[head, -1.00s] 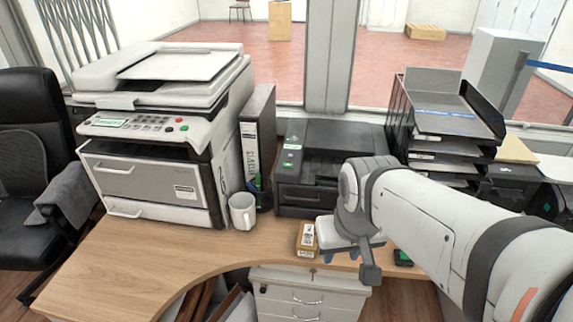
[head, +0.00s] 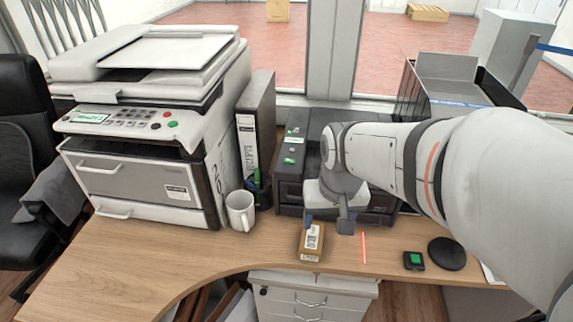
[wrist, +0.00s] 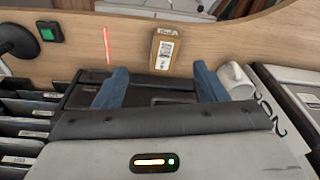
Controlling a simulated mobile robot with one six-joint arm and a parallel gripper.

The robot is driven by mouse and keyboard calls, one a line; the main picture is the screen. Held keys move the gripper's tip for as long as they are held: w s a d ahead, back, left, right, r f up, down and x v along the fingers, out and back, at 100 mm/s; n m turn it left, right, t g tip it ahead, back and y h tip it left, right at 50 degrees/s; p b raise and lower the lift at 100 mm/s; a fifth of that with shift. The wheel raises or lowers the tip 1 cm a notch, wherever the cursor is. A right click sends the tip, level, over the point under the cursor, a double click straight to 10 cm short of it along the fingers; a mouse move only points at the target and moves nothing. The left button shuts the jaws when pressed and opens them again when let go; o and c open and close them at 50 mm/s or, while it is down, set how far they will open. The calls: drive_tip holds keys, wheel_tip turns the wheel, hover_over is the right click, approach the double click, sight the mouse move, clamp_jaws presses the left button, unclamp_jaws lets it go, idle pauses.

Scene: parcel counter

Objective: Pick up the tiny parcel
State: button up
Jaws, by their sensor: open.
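The tiny parcel (head: 311,242) is a small brown box with a white label on top. It lies on the wooden counter near its front edge, right of the white mug. In the wrist view the parcel (wrist: 165,50) is beyond my fingertips, between their lines and nearer the right one. My gripper (head: 331,222) is above the counter in front of the black printer, beside and above the parcel. In the wrist view my gripper (wrist: 160,75) shows two blue fingers spread apart with nothing between them.
A white mug (head: 240,211) stands left of the parcel, by a black pen holder and binder (head: 254,120). A black printer (head: 296,165) is behind. A red line (head: 364,247), a green-topped box (head: 414,261) and a black disc (head: 447,253) are to the right.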

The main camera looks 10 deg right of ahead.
sight(312, 236)
drive_tip(key=shift+o, duration=1.4)
drive_tip(key=w+f+m+b, duration=0.1)
drive_tip(key=w+f, duration=0.2)
drive_tip(key=f, duration=0.1)
drive_tip(key=w+f+m+g, duration=0.1)
drive_tip(key=w+f, duration=0.2)
drive_tip(key=f, duration=0.1)
drive_tip(key=w+f+b, duration=0.1)
drive_tip(key=w+f, duration=0.2)
drive_tip(key=f, duration=0.2)
drive_tip(key=shift+w+a+m+g+b, duration=0.15)
drive_tip(key=shift+m+g+b, duration=0.15)
drive_tip(key=shift+m+g, duration=0.1)
drive_tip(key=f, duration=0.8)
drive_tip(key=shift+w+d+b, duration=0.2)
drive_tip(key=shift+w+b, duration=0.1)
drive_tip(key=shift+b, duration=0.05)
drive_tip(key=shift+c, duration=0.4)
drive_tip(key=c, duration=1.1)
drive_tip(key=shift+r, duration=0.15)
